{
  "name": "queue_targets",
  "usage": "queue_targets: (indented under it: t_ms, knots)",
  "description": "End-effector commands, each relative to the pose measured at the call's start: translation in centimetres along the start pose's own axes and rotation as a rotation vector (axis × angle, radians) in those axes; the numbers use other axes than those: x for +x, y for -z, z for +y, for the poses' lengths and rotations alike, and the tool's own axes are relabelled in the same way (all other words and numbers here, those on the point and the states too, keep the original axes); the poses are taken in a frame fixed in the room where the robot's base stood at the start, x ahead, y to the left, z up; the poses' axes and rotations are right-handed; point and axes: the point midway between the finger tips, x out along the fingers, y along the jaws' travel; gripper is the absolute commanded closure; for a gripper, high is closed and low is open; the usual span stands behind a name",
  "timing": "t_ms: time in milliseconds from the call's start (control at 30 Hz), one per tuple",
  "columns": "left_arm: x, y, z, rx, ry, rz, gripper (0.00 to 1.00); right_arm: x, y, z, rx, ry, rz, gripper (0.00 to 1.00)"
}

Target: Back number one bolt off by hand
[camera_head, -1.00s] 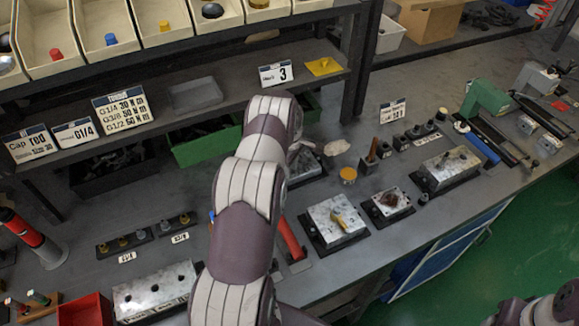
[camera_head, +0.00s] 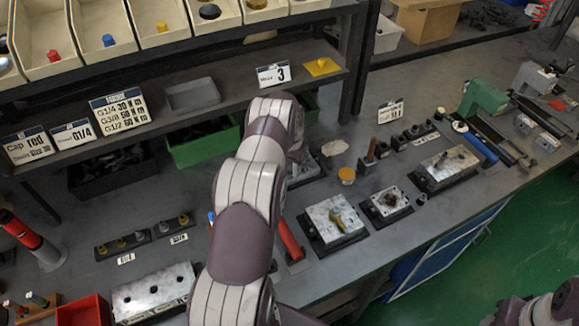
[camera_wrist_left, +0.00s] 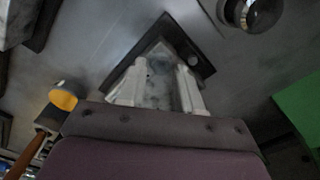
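A pale metal valve block (camera_head: 307,168) on a dark base sits beyond my left arm in the head view, partly covered by it. My left gripper (camera_head: 299,154) is at this block, mostly hidden behind my wrist. In the left wrist view its two pale fingers (camera_wrist_left: 158,90) stand apart on either side of the block's worn metal top (camera_wrist_left: 158,72). I see nothing held between them. I cannot tell which bolt is number one. My right gripper is not in view.
An orange-topped jar (camera_head: 347,175) and a brown handle (camera_head: 371,150) stand to the right of the block. The shelf (camera_head: 190,106) with label cards is at the back left.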

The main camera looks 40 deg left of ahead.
Motion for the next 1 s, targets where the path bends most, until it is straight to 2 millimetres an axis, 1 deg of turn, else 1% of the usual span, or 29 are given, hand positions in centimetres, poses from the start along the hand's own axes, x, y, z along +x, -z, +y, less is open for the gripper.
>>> queue_targets:
  t_ms: [33,100,233,500,700,900,933,967,1000]
  knots:
    - [0.0,-0.02,0.07,0.087,0.0,0.0,0.66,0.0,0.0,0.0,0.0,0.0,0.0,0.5]
    - [0.0,-0.03,0.13,0.201,0.0,0.0,0.66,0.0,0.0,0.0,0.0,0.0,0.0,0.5]
    - [-0.01,-0.05,0.18,0.303,0.0,0.0,0.66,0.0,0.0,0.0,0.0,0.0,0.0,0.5]
    - [0.02,-0.04,0.18,0.306,0.0,0.0,0.66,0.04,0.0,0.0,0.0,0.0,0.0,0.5]
    - [0.13,0.06,0.16,0.305,0.0,0.0,0.66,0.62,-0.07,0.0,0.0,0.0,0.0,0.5]
    - [-0.02,0.06,0.17,0.305,0.0,0.0,0.66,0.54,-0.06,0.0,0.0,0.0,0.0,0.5]
    - [-0.02,0.06,0.17,0.304,0.0,0.0,0.72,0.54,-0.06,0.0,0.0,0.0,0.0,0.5]
    - [-0.01,0.06,0.17,0.304,0.0,0.0,0.82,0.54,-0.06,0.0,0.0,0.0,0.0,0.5]
    - [-0.01,0.06,0.17,0.304,0.0,0.0,0.95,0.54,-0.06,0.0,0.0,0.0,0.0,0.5]
